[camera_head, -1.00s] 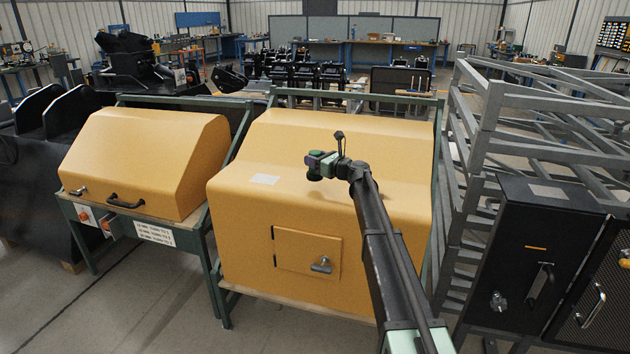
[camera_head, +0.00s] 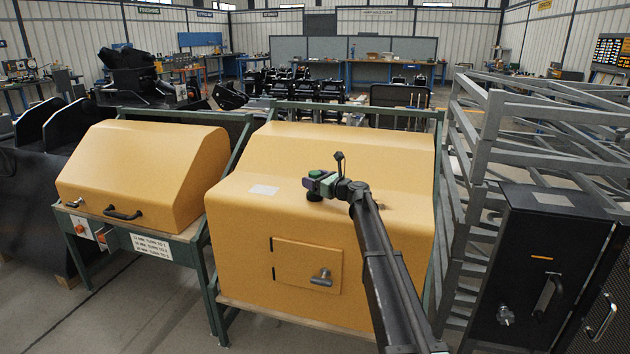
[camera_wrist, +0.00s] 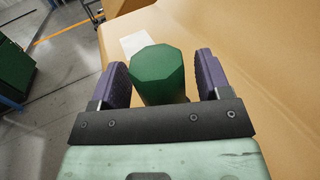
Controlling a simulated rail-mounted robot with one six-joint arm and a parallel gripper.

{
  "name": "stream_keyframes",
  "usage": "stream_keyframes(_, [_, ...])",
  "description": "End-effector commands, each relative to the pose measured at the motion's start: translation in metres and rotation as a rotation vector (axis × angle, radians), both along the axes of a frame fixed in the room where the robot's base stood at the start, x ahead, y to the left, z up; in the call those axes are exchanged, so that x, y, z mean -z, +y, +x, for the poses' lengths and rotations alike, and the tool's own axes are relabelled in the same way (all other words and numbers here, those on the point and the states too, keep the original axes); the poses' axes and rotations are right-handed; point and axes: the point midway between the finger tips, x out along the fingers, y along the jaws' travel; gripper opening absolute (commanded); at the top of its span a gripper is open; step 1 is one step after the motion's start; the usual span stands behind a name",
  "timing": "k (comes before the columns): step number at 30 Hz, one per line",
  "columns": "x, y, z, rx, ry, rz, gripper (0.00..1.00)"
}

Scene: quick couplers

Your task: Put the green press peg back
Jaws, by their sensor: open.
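The green press peg (camera_wrist: 160,72) is a dark green, eight-sided block. In the wrist view it stands between the two purple fingers of my gripper (camera_wrist: 165,84). The fingers are open, with a clear gap on the right of the peg and little room on the left. In the head view my gripper (camera_head: 315,184) is over the front shoulder of the large yellow cover (camera_head: 250,230). A small dark shape under it seems to be the peg. Its lower end is hidden, so I cannot tell what it rests on. No seat for the peg can be made out.
A pale label (camera_head: 263,190) lies on the yellow cover left of my gripper. A small hatch with a handle (camera_head: 321,278) is on its front. A second yellow hood (camera_head: 150,165) stands left, and a grey frame (camera_head: 470,180) and black cabinet (camera_head: 540,260) stand right.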

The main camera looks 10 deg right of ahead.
Motion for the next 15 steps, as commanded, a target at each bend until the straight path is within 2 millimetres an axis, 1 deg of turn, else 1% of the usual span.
stream_keyframes(2, [0.0,-0.002,-0.003,0.001,0.0,0.0,0.7])
stream_keyframes(5, [0.0,-0.011,-0.013,0.002,0.0,0.0,0.7])
stream_keyframes(12, [-0.001,-0.049,-0.059,0.002,0.0,0.0,0.7])
stream_keyframes(15, [-0.001,-0.062,-0.073,0.001,0.0,0.0,0.7])
